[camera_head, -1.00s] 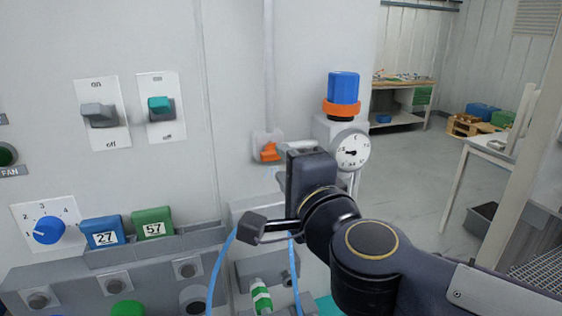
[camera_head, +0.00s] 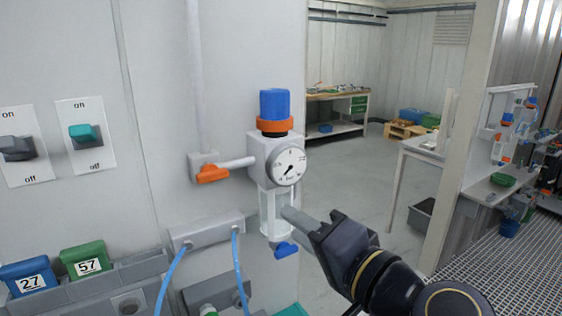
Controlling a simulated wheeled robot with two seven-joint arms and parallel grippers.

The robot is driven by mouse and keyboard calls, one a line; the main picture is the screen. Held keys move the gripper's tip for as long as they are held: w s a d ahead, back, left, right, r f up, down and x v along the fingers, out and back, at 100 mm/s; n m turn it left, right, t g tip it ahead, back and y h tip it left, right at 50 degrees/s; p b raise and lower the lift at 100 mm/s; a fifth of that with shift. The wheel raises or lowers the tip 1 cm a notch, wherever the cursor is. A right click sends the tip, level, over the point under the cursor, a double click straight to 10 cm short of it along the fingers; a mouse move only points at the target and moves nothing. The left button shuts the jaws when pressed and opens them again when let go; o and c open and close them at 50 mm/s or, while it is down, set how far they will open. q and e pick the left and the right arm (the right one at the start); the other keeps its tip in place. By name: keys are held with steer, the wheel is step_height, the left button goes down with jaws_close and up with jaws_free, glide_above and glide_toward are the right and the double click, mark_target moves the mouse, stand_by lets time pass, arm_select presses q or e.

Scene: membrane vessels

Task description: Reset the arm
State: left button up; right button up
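My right gripper (camera_head: 300,216) reaches in from the lower right on my dark arm. Its pale fingers point up and left, in front of or beside the clear bowl of the air regulator (camera_head: 259,150). I see nothing held, but I cannot tell whether the fingers are apart or whether they touch the bowl. The regulator has a blue knob (camera_head: 274,103) with an orange collar, a round gauge (camera_head: 287,166) and a blue drain tap (camera_head: 286,249) below. An orange valve handle (camera_head: 213,174) sits to its left. My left gripper is not in view.
Two switches, one grey (camera_head: 18,148) and one teal (camera_head: 83,135), are on the panel at left. Blue block 27 (camera_head: 28,284) and green block 57 (camera_head: 85,260) stand on a ledge. Blue hoses (camera_head: 170,274) hang below. Open floor (camera_head: 350,190) lies behind the regulator.

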steer(key=s+d+f+n+g+h, duration=0.1)
steer(key=s+d+f+g+h, duration=0.1)
steer(key=s+d+f, duration=0.2)
steer(key=s+d+f+n+g+h, duration=0.1)
steer(key=s+d+f+g+h, duration=0.1)
steer(key=s+d+f, duration=0.3)
steer(key=s+d+f+n+g+h, duration=0.1)
steer(key=s+d+f+g+h, duration=0.2)
steer(key=d+f, duration=0.7)
step_height(320, 180, down, 6)
steer(key=shift+s+d+f+n+g, duration=0.1)
steer(key=shift+s+d+n+g, duration=0.3)
steer(key=shift+s, duration=0.85)
steer(key=shift+a, duration=0.1)
